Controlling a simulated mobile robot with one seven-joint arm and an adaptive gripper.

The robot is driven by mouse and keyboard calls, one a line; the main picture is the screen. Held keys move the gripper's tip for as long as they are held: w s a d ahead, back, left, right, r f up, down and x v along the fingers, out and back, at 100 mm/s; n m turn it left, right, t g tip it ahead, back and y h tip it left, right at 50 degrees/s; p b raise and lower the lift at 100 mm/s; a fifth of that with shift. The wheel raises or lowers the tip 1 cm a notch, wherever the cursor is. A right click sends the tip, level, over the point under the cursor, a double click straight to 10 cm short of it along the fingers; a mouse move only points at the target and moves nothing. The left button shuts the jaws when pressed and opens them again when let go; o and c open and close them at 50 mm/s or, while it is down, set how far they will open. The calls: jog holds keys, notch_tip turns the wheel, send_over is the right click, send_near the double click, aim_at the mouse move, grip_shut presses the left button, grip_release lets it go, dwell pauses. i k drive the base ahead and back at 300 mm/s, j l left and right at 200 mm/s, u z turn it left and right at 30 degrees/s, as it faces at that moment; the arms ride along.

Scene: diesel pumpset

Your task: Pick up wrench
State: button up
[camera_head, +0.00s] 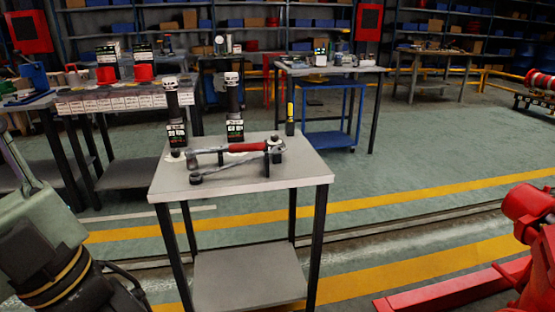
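A small grey-topped table (300,172) stands near the middle of the view. A dark metal wrench (228,168) lies along its top, with a round end at the left. Just behind it lies a long tool with a red handle (248,147), perhaps also a wrench. A small dark upright piece (273,152) stands by their right ends. I cannot tell whether the tools touch it or rest on it. My gripper is not in view.
Two tall black-and-white bottle-like items (234,108) and a slim yellow-and-black item (290,120) stand behind the tools. A cluttered bench (60,97) is at the left. Red machinery (530,215) is at the right. Open floor (400,165) lies right of the table.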

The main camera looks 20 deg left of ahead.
aim_at(275, 151)
jog(key=u, duration=0.6)
jog(key=i+l+u, duration=0.85)
jog(key=i+l, duration=0.05)
